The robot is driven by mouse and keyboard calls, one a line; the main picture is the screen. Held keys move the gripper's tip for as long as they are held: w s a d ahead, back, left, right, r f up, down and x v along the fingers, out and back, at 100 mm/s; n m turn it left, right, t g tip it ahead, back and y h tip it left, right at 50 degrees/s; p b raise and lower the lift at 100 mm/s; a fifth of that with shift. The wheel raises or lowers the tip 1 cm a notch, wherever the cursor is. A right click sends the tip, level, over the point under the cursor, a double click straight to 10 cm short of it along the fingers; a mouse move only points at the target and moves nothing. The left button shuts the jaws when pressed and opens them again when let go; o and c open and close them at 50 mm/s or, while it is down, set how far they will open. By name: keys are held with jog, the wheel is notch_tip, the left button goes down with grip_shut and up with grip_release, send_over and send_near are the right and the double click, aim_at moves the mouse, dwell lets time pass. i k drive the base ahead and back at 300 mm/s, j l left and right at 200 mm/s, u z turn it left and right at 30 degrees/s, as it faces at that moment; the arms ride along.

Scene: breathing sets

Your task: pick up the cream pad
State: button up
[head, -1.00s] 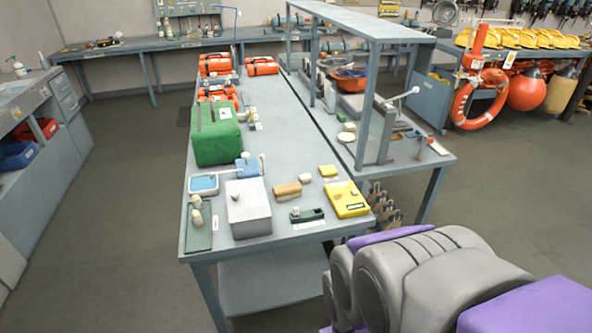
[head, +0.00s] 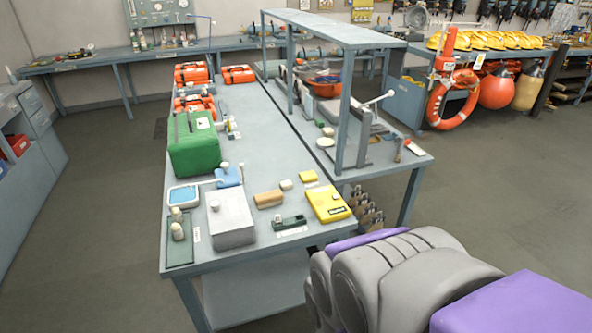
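A small cream block (head: 286,184) lies on the blue-grey workbench (head: 262,150), just behind a tan roll-like piece (head: 268,199). It may be the cream pad, but it is too small to be sure. Another small pale piece (head: 328,131) lies on the right-hand bench section, under the raised shelf. My gripper is not in view; only purple and grey parts of my own body show at the lower right.
Near the cream block are a yellow case (head: 328,204), a small yellow block (head: 308,176), a dark green device (head: 289,222) and a grey box (head: 230,220). A green case (head: 193,148) stands farther back. The shelf frame (head: 344,120) rises at right. Floor is clear on both sides.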

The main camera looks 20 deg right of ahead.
aim_at(286, 185)
jog(key=i+j+z, duration=0.15)
jog(key=i+z, duration=0.25)
jog(key=i+j+z, duration=0.6)
jog(key=z, duration=0.15)
jog(key=i, duration=0.1)
